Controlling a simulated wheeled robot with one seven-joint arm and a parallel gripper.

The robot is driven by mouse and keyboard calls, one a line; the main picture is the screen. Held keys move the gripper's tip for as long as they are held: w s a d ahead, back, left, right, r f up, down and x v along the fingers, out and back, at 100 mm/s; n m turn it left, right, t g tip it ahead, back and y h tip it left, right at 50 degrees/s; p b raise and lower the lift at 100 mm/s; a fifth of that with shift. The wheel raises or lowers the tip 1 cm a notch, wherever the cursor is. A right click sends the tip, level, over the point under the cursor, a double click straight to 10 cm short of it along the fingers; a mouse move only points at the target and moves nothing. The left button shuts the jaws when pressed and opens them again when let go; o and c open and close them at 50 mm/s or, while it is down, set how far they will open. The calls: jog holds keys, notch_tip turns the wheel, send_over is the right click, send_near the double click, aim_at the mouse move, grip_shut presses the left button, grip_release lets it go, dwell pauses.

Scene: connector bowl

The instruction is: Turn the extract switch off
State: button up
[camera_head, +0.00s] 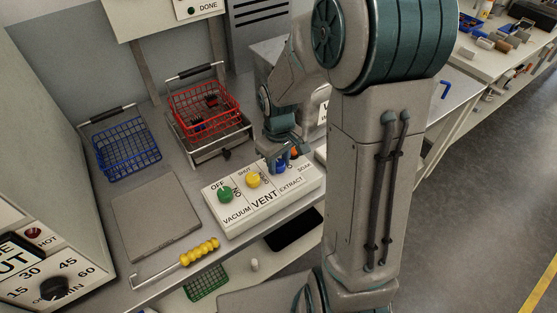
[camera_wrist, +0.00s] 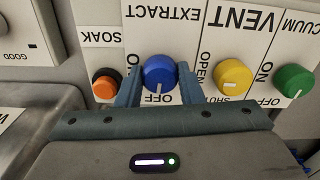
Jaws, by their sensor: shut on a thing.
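The extract switch is a blue knob (camera_wrist: 158,72) on the white control panel (camera_head: 235,218), under the upside-down EXTRACT label in the wrist view. In the head view the blue knob (camera_head: 280,168) is partly covered by my fingers. My gripper (camera_wrist: 158,80) has one finger on each side of the knob and is shut on it. It also shows in the head view (camera_head: 284,160), reaching down from above. A small white mark on the knob's near side appears to face the OFF label (camera_wrist: 158,98) in the wrist view.
A yellow vent knob (camera_wrist: 232,77) and a green vacuum knob (camera_wrist: 293,80) stand on one side, an orange-and-black soak knob (camera_wrist: 105,84) on the other. A red basket (camera_head: 204,104), a blue basket (camera_head: 126,148) and a flat grey plate (camera_head: 156,215) lie beyond and left of the panel.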

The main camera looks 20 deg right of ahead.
aim_at(279, 163)
jog(key=shift+n, duration=0.6)
jog(key=o, duration=1)
jog(key=shift+c, duration=0.2)
notch_tip(279, 163, up, 14)
jog(key=s+m+t, duration=0.3)
jog(key=s+m, duration=0.3)
jog(key=s, duration=0.8)
jog(key=shift+s+r, duration=0.15)
jog(key=shift+s, duration=0.05)
